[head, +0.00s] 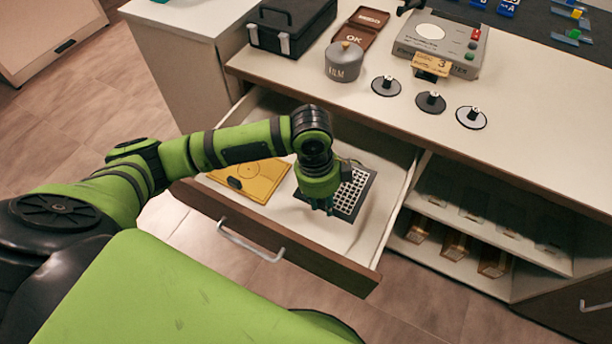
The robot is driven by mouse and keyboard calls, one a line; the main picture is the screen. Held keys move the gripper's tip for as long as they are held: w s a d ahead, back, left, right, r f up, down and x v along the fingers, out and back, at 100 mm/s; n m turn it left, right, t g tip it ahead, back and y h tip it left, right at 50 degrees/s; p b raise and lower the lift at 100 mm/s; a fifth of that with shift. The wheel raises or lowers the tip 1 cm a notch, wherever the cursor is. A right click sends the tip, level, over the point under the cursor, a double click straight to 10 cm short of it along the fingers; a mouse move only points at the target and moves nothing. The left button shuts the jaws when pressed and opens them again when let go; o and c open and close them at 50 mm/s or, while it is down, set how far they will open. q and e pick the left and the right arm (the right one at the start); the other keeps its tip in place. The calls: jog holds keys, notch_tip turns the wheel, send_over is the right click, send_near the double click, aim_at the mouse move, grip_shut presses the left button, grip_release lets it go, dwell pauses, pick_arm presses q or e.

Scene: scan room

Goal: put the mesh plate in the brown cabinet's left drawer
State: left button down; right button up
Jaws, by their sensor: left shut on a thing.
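The brown cabinet (405,145) has its left drawer (330,248) pulled open, with a metal handle on its front. The mesh plate (355,190), a dark frame with a light grid, is inside the drawer's outline, right of a yellow folder. My left gripper (322,206) points down over the drawer and is shut on the mesh plate at its left side. The gripper hides part of the plate. I cannot tell whether the plate touches the drawer floor. My right gripper is not in view.
A yellow folder (252,178) lies in the drawer's left part. The countertop holds a grey pot (344,62), a black case (291,25), a grey device (440,42) and several dark discs. Open shelves (490,215) with amber bins are right of the drawer.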

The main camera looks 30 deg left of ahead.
pick_arm(q)
notch_tip(320, 180, down, 11)
jog(key=shift+b, duration=0.45)
jog(key=shift+f, duration=0.1)
jog(key=c, duration=1)
grip_release()
jog(key=r, duration=0.4)
jog(key=a+r, duration=0.1)
jog(key=r, duration=0.3)
jog(key=r+p, duration=0.1)
jog(key=r, duration=0.3)
jog(key=shift+a, duration=0.35)
